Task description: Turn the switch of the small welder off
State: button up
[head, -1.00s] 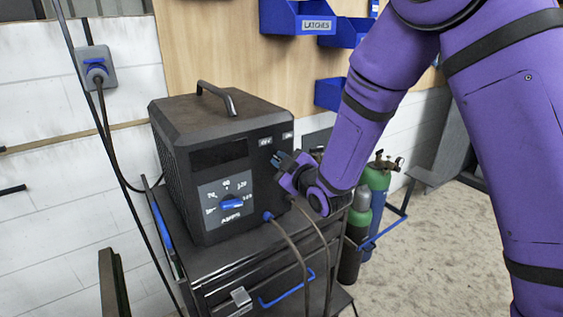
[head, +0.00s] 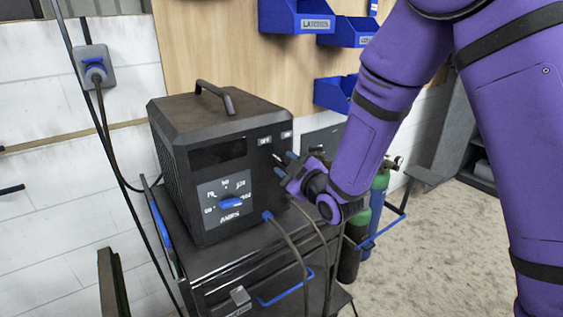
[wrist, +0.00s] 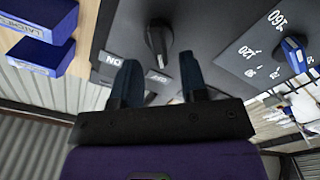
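The small welder (head: 222,140) is a dark box with a top handle, standing on a black cart. Its black switch (wrist: 158,38) shows in the wrist view on the dark front panel, with an ON label (wrist: 114,60) and an OFF label (wrist: 157,77), both upside down there. My gripper (head: 285,164) is at the right part of the welder's front. In the wrist view my gripper (wrist: 160,80) is open, its two dark fingers apart with the switch beyond and between them. I see no contact. In the head view the switch is mostly hidden by my gripper.
A blue amps dial (head: 231,203) sits lower left on the panel. Cables (head: 293,238) hang from the front. Gas bottles (head: 362,220) stand right of the cart (head: 215,265). Blue bins (head: 298,16) hang on the wooden board behind.

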jog(key=v, duration=0.7)
jog(key=shift+s+d, duration=0.15)
jog(key=shift+s, duration=0.1)
jog(key=s+d+r+m+g+h, duration=0.3)
jog(key=d+r+m+h, duration=0.6)
jog(key=d, duration=0.5)
jog(key=s+d+r+m+g, duration=0.2)
jog(key=s+d, duration=0.1)
jog(key=s, duration=0.4)
jog(key=s+d+r+m+g, duration=0.2)
jog(key=s+d, duration=0.1)
jog(key=s, duration=0.5)
jog(key=s+d+r+m+g+h, duration=0.1)
jog(key=s+d+r+m+g, duration=0.1)
jog(key=s, duration=0.5)
jog(key=shift+s+d+r+g, duration=0.25)
jog(key=shift+d+r+g, duration=0.2)
jog(key=shift+d, duration=0.5)
jog(key=shift+r, duration=0.1)
